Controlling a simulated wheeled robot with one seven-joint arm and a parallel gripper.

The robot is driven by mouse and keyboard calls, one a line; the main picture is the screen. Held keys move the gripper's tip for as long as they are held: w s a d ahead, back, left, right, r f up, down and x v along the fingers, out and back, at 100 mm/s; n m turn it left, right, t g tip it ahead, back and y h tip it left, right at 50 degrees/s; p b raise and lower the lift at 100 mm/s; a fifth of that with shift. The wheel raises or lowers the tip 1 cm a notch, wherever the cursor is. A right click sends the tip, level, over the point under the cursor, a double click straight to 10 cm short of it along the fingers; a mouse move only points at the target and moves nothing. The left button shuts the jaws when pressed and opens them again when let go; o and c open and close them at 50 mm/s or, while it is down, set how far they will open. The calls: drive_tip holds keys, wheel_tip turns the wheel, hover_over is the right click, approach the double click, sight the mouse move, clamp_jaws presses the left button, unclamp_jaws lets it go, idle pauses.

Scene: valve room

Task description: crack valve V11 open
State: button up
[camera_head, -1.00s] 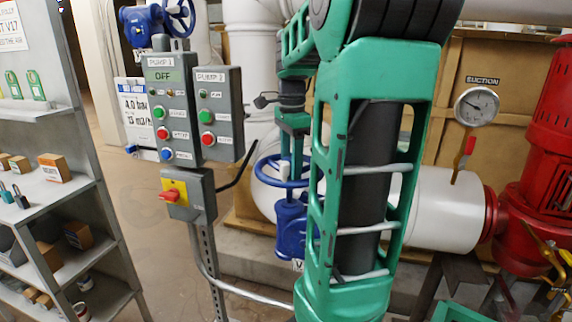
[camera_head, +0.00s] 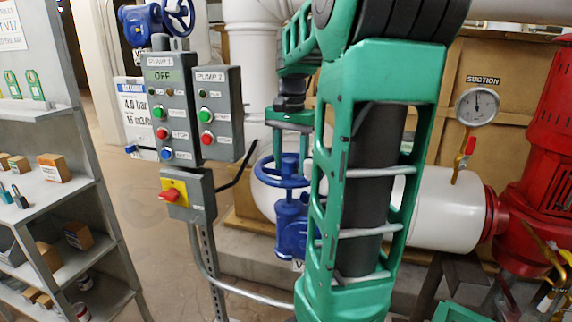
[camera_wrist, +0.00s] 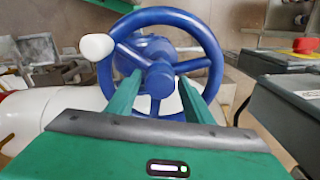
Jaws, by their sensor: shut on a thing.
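A blue handwheel (camera_head: 267,180) tops a blue valve body (camera_head: 291,220) in the head view, partly behind my green arm. Only a "V" of its tag (camera_head: 297,266) shows. In the wrist view the wheel (camera_wrist: 207,48) fills the upper middle, with spokes, a hub (camera_wrist: 160,78) and a white knob (camera_wrist: 97,46) at the rim's left. My gripper (camera_wrist: 160,98) has its two green fingers on either side of the hub, shut on the wheel. The exact contact is hidden. In the head view my gripper (camera_head: 290,150) reaches down to the wheel from above.
The pump control panel (camera_head: 170,107) and a red-handled switch box (camera_head: 188,195) stand left of the wheel. A suction gauge (camera_head: 477,106) sits over the white pipe (camera_head: 430,210) at right, beside a red pump (camera_head: 545,170). Shelving (camera_head: 60,190) lines the left edge. Floor shows between.

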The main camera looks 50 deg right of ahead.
drive_tip(key=n, duration=0.5)
drive_tip(key=shift+a, duration=0.4)
drive_tip(key=o, duration=0.8)
drive_tip(key=shift+s, duration=0.1)
wheel_tip(320, 180, up, 3)
drive_tip(key=shift+f, duration=0.2)
drive_tip(key=shift+d+r, duration=0.1)
drive_tip(key=shift+r, duration=1.95)
